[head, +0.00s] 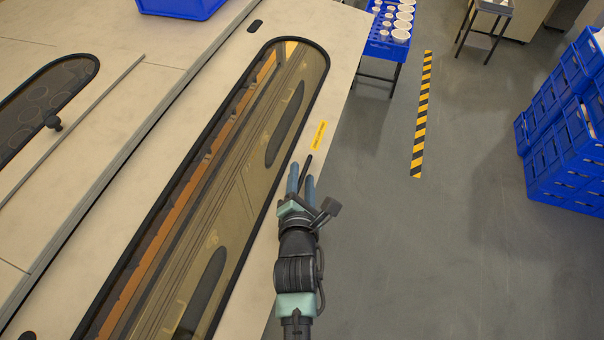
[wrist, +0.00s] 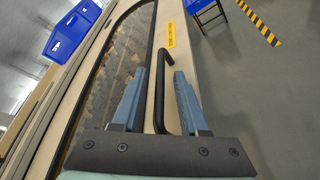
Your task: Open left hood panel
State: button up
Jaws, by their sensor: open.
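The hood panel is a cream panel (head: 343,50) with a long, dark-framed, amber see-through window (head: 240,165). A black bar handle (head: 306,170) sits on its right margin, near a yellow label (head: 318,135). In the wrist view the handle (wrist: 160,95) stands between my two blue fingers. My gripper (head: 301,172) is open, with one finger on each side of the handle. A gap shows between the handle and each finger in the wrist view. Part of the handle is hidden by my gripper in the head view.
A blue crate (head: 180,6) sits on top. Stacked blue crates (head: 570,130) stand at far right.

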jog(key=shift+w+f, duration=0.1)
jog(key=shift+w, duration=0.15)
grip_shut()
dwell(1.4)
